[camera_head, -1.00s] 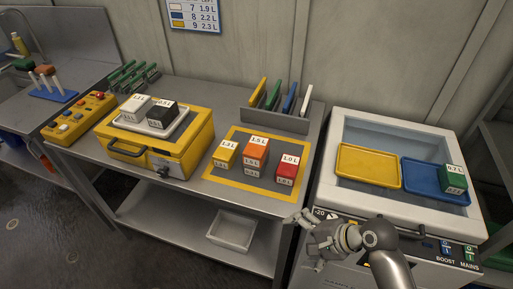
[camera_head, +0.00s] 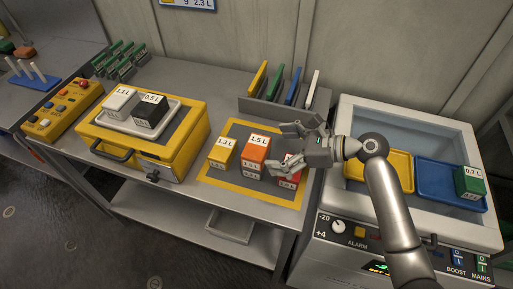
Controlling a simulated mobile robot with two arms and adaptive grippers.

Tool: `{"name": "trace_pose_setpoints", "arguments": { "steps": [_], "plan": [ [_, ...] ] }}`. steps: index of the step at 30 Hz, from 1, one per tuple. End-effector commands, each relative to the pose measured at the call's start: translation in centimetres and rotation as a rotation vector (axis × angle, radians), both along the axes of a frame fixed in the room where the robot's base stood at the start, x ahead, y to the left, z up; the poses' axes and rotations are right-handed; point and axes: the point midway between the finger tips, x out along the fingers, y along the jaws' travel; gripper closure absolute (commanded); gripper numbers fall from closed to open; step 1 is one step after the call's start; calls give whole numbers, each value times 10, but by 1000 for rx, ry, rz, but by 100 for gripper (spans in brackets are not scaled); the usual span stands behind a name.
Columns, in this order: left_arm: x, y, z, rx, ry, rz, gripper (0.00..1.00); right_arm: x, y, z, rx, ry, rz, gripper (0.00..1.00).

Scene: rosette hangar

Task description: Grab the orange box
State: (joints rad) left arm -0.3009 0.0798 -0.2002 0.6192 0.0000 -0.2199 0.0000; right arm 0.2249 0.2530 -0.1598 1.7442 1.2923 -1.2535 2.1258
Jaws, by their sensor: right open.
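The orange box (camera_head: 254,154), labelled 1.5 L, stands on a grey mat with a yellow border (camera_head: 226,184) on the metal table. A yellow box (camera_head: 221,153) labelled 1.3 L stands to its left and a red box (camera_head: 287,178) to its right. My right gripper (camera_head: 284,147) is open and empty, its fingers pointing left toward the orange box. It is just right of that box and partly covers the red box. I cannot tell whether it touches either. My left gripper is not in view.
A yellow case (camera_head: 183,145) carries a tray with a white box (camera_head: 121,101) and a black box (camera_head: 150,113). Behind the mat is a rack (camera_head: 270,113) of coloured plates. At right, a chest holds a yellow tray (camera_head: 400,168), a blue tray (camera_head: 433,180) and a green box (camera_head: 468,183).

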Motion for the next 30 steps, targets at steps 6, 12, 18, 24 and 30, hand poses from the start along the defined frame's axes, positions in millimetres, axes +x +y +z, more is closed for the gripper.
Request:
{"name": "trace_pose_setpoints", "arguments": {
  "steps": [6,12,18,24,30],
  "plan": [
    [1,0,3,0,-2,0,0,6,16,-7,-2,0,-1,0],
    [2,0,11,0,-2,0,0,19,37,-17,0,-1,1,0],
    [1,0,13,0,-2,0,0,25,55,-27,-2,-3,0,0],
    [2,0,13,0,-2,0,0,26,56,-29,-3,-3,-1,0],
    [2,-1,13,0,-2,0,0,26,56,-29,-3,-3,-1,19]
  ]
}}
